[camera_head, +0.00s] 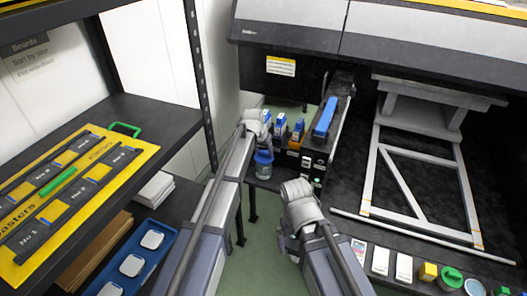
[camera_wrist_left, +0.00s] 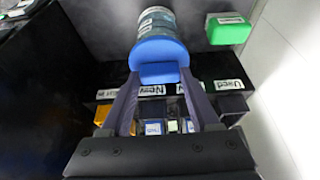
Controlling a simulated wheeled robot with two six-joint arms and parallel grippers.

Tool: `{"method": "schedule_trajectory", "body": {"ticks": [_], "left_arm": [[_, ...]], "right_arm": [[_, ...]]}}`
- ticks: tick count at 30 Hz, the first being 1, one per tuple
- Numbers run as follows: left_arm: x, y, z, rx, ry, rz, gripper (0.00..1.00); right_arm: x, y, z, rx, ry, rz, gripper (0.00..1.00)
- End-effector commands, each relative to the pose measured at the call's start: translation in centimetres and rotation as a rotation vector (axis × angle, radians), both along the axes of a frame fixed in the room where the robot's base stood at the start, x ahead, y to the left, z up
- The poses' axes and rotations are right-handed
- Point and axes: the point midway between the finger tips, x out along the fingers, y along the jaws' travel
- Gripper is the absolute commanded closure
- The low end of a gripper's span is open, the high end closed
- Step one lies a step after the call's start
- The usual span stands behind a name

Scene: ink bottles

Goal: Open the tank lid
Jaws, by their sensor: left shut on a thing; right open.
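My left gripper (camera_head: 263,143) points down and is shut on the blue cap of an ink bottle. The cap (camera_wrist_left: 158,52) sits between the fingertips in the left wrist view, with the clear, labelled bottle body (camera_wrist_left: 156,22) beyond it. In the head view the bottle (camera_head: 263,168) looks upright, just in front of the tank row. The dark tanks (camera_head: 306,160) carry small labels; several upright blue pieces (camera_head: 280,122) stand at their back, too small to tell if they are lids. My right gripper (camera_head: 296,187) is open and apart, lower and right of the bottle; its fingertips are unclear.
A long blue piece (camera_head: 325,117) lies on the machine behind the tanks. A grey frame (camera_head: 410,185) stands at the right. Small containers (camera_head: 428,271) line the front right edge. A shelf with a yellow board (camera_head: 75,190) and a blue tray (camera_head: 140,262) are at the left.

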Motion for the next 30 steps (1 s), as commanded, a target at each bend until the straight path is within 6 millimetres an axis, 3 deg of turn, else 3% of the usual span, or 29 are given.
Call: {"method": "schedule_trajectory", "body": {"ticks": [14,30], "left_arm": [[0.5,-0.1,0.4,0.015,0.048,0.0,1.0],[2.6,-0.8,1.5,0.132,0.405,0.0,1.0]], "right_arm": [[0.0,0.0,0.8,0.0,0.0,0.0,0.0],[0.0,0.0,3.2,0.0,0.0,0.0,0.0]]}}
